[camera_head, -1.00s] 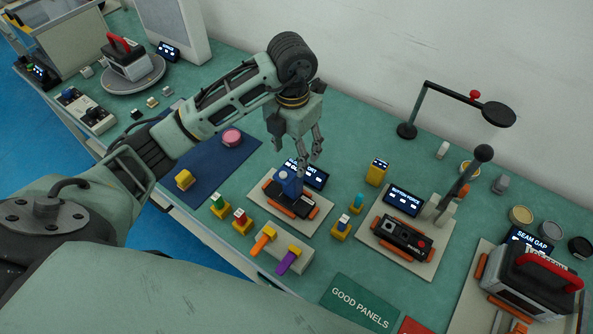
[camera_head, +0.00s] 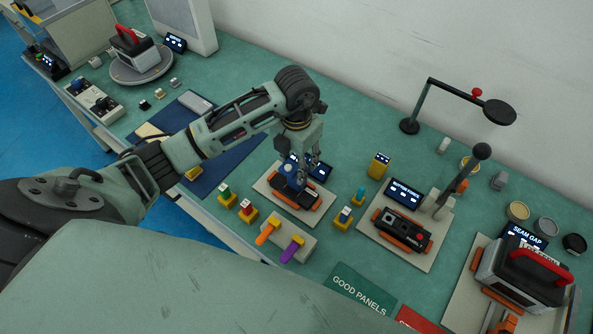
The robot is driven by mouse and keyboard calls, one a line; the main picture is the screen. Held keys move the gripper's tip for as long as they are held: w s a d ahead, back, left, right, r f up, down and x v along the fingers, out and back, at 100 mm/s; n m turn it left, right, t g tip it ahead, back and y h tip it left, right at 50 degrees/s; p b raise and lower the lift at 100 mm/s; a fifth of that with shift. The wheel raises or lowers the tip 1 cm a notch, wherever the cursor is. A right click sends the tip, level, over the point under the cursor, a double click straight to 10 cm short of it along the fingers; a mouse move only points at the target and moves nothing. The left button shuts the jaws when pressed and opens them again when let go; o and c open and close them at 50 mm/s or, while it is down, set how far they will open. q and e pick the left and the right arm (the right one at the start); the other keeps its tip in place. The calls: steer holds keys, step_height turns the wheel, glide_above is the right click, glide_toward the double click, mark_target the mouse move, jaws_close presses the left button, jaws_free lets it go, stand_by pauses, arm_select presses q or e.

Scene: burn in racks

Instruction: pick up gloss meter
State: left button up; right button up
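The display (camera_head: 320,171) behind is partly covered by the fingers. My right gripper is not in view.
Coloured pegs in yellow blocks (camera_head: 247,208) and a holder with orange and purple handles (camera_head: 287,240) stand in front. A second fixture (camera_head: 436,249) is to the right, beside a lever press (camera_head: 460,176). A dark blue mat (camera_head: 213,175) lies left, under my arm.

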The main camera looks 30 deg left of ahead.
arm_select(q)
steer(key=c, duration=0.4)
jaws_close()
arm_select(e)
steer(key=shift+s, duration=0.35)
arm_select(q)
steer(key=shift+w+r+b, duration=0.1)
steer(key=shift+r+b, duration=0.2)
steer(key=shift+r, duration=0.25)
step_height(320, 180, up, 2)
steer(key=shift+r+b, duration=0.25)
steer(key=shift+b, duration=0.45)
steer(key=s+d+r+b, duration=0.1)
steer(key=s+d+r, duration=0.3)
steer(key=d+r, duration=0.3)
steer(key=d, duration=0.4)
steer(key=shift+s+r, duration=0.2)
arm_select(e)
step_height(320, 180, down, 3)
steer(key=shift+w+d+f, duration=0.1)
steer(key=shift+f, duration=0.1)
